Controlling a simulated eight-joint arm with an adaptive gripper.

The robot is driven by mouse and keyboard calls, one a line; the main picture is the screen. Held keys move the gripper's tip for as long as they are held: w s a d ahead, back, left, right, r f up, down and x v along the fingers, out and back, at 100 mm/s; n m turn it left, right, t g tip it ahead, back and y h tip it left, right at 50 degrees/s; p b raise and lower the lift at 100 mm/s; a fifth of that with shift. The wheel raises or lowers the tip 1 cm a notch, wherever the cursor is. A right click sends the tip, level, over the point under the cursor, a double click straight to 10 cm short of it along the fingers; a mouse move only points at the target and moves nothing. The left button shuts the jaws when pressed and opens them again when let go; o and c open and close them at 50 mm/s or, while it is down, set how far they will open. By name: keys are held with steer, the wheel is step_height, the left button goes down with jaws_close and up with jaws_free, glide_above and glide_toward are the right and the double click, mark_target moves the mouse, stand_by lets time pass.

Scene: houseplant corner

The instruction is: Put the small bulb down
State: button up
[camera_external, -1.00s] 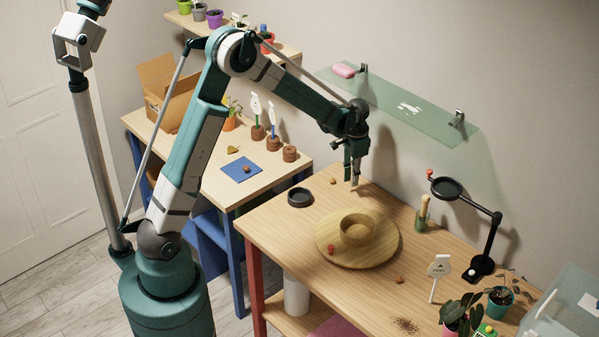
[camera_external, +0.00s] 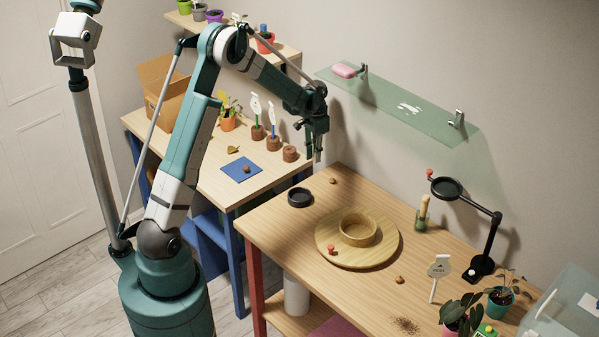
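My gripper (camera_external: 317,157) hangs pointing down above the gap between the two tables, near the back corner of the front table. Its fingers look close together, but they are too small to tell open from shut, and I cannot make out any bulb between them. A small brown bulb-like thing (camera_external: 332,181) lies on the front table (camera_external: 270,232) near its back corner, right of and below my gripper in the picture.
A black dish (camera_external: 299,197) and a round wooden board (camera_external: 335,252) with a wooden ring (camera_external: 358,229) and a red piece (camera_external: 331,249) are on the front table. A magnifier stand (camera_external: 480,268) and plants stand right.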

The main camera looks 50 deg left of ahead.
steer(key=s+a+f+n, duration=0.1)
steer(key=s+a, duration=0.1)
steer(key=a, duration=0.9)
steer(key=s+a+f+n, duration=0.1)
steer(key=s+a+f, duration=0.1)
steer(key=a, duration=1)
steer(key=shift+s+a+f, duration=0.15)
steer(key=shift+s+a, duration=0.15)
steer(key=shift+s, duration=0.2)
glide_above(241, 141)
steer(key=shift+d+f, duration=0.2)
steer(key=shift+f, duration=0.8)
steer(key=shift+s+f, duration=0.1)
steer(key=shift+f, duration=0.5)
steer(key=shift+f, duration=1.4)
steer(key=shift+a+f, duration=0.2)
steer(key=shift+f, duration=0.3)
steer(key=shift+f+b, duration=0.15)
steer(key=shift+b, duration=0.15)
